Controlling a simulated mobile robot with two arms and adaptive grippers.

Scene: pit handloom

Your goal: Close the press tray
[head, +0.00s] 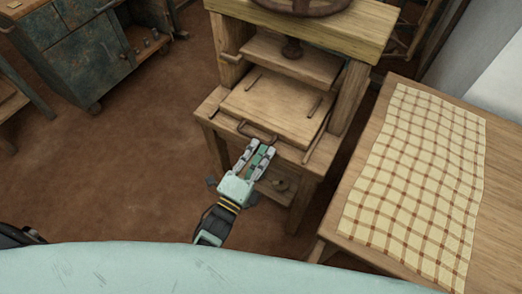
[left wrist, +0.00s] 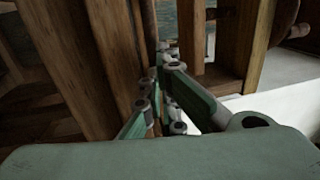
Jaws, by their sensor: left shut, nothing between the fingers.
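The press tray (head: 276,108) is a flat wooden board in the wooden press (head: 298,20), below the upper pressing board (head: 294,62). Its front edge, with a dark curved handle (head: 258,131), faces me. My left gripper (head: 261,146) is at the tray's front, close below the handle. I cannot tell whether it touches the handle. Its fingers are shut with nothing between them, and they also show in the left wrist view (left wrist: 165,85) near wooden posts. The tray handle cannot be made out in the left wrist view. My right gripper is not in view.
A wooden table (head: 335,228) with a checked cloth (head: 415,165) stands to the right of the press. A worn dark cabinet (head: 75,55) stands at the upper left. A lower shelf (head: 275,190) is under the press. The brown floor on the left is clear.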

